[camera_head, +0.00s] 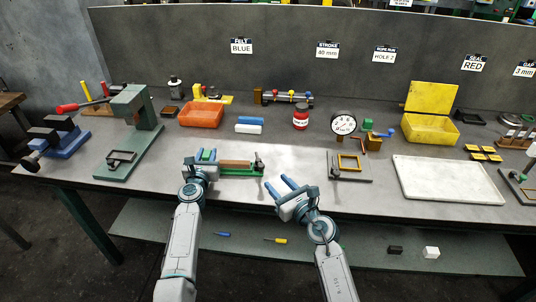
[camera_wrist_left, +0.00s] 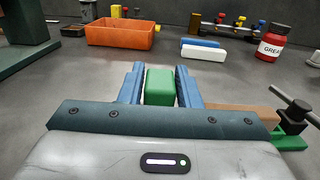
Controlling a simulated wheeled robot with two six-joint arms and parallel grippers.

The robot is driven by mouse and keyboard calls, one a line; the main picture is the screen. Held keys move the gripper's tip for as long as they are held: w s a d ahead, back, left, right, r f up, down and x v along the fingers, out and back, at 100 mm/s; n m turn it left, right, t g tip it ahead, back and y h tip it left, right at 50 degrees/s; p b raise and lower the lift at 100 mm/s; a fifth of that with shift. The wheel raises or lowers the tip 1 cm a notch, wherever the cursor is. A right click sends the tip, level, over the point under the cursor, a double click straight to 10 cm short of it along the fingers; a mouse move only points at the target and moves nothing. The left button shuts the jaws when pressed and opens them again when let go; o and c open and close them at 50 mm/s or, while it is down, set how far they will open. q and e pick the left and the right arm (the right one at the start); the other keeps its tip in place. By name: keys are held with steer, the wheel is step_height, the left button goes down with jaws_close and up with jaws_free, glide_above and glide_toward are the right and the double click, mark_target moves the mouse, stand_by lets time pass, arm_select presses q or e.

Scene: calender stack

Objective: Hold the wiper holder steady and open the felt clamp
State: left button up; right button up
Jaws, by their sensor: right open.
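The wiper holder (camera_head: 228,174) is a green bar on the bench with a brown strip (camera_head: 236,164) on it. A green block (camera_wrist_left: 159,86) rises at its left end. The felt clamp (camera_head: 259,165), dark with a lever, is at its right end; it also shows in the left wrist view (camera_wrist_left: 293,115), with its lever slanting up to the left. My left gripper (camera_head: 206,156) has its blue fingers closed against both sides of the green block. My right gripper (camera_head: 281,186) is open and empty, to the right of the clamp and apart from it.
An orange bin (camera_head: 201,115), blue and white blocks (camera_head: 249,125) and a red jar (camera_head: 300,119) stand behind. A dial gauge (camera_head: 343,124) and a plate with a yellow frame (camera_head: 349,166) stand to the right. A green press (camera_head: 130,135) stands at left.

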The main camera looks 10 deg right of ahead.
arm_select(q)
steer(key=o, duration=0.4)
steer(key=shift+c, duration=0.2)
